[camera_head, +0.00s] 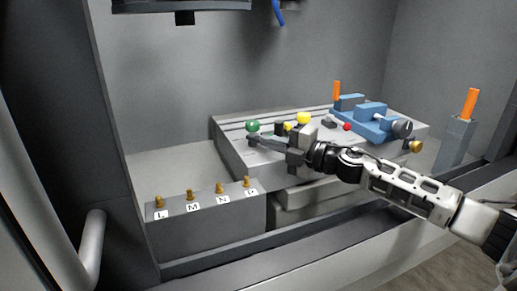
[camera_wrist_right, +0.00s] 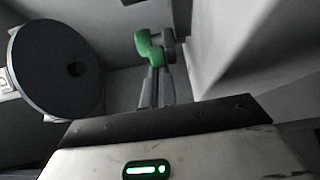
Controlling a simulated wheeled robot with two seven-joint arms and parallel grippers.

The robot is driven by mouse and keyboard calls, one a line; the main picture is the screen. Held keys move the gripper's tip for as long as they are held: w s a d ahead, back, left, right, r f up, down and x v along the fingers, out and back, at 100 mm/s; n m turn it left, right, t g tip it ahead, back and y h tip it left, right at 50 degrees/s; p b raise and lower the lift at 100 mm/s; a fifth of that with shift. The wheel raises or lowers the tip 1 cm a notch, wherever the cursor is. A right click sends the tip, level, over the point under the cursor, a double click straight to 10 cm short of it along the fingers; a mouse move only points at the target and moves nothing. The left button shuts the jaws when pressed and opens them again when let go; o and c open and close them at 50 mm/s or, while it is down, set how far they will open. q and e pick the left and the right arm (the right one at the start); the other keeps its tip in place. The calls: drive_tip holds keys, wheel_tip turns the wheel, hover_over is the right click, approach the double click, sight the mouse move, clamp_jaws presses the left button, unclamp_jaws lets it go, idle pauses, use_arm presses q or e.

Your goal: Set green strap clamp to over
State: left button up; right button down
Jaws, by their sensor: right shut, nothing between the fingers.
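The green strap clamp shows in the head view as a green ball knob (camera_head: 253,126) at the left end of the grey fixture bed. In the right wrist view the green part (camera_wrist_right: 150,46) with a grey piece beside it lies just beyond my fingertips. My right gripper (camera_head: 254,141) is shut and empty, its tips close to the green knob. In the right wrist view the shut fingers (camera_wrist_right: 156,75) point at the green part; I cannot tell whether they touch it. My left gripper is not in view.
Yellow (camera_head: 304,118) and red (camera_head: 347,127) knobs and a blue vise (camera_head: 371,120) sit further right on the bed (camera_head: 232,147). A block with labelled brass pegs (camera_head: 207,220) is at front left. A dark disc (camera_wrist_right: 57,71) fills the wrist view's left.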

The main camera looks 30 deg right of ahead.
drive_tip(key=shift+w+d, duration=0.1)
drive_tip(key=shift+d, duration=0.65)
